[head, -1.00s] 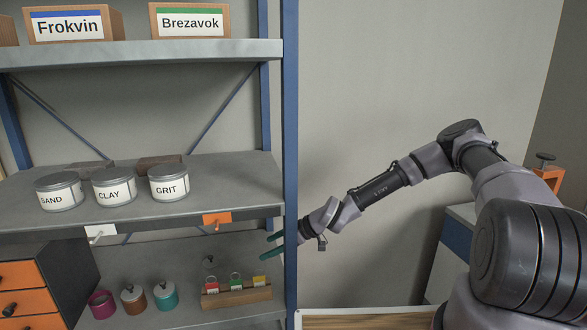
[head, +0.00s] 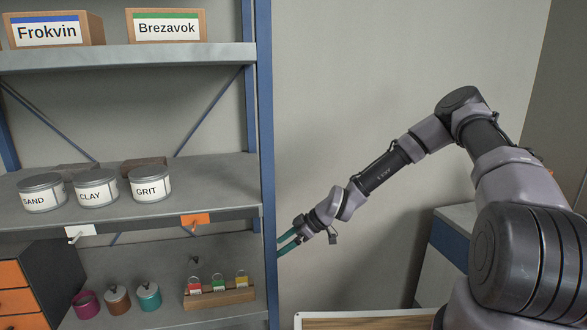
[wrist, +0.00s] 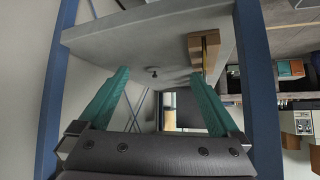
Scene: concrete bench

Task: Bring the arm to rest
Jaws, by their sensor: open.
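My gripper (head: 280,246) shows in the head view at the end of my outstretched arm, just right of the shelf's blue front post (head: 266,170). Its two teal fingers point left toward the shelf unit. In the wrist view my gripper (wrist: 160,74) has its fingers spread wide apart, with nothing held between them. The grey shelf board (wrist: 130,38) appears beyond the fingertips. The post partly hides what lies behind it in the head view.
The shelf holds cans labelled SAND (head: 42,195), CLAY (head: 96,189) and GRIT (head: 150,184). Bare wall (head: 340,90) lies right of the post. A cabinet (head: 450,240) stands behind my arm.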

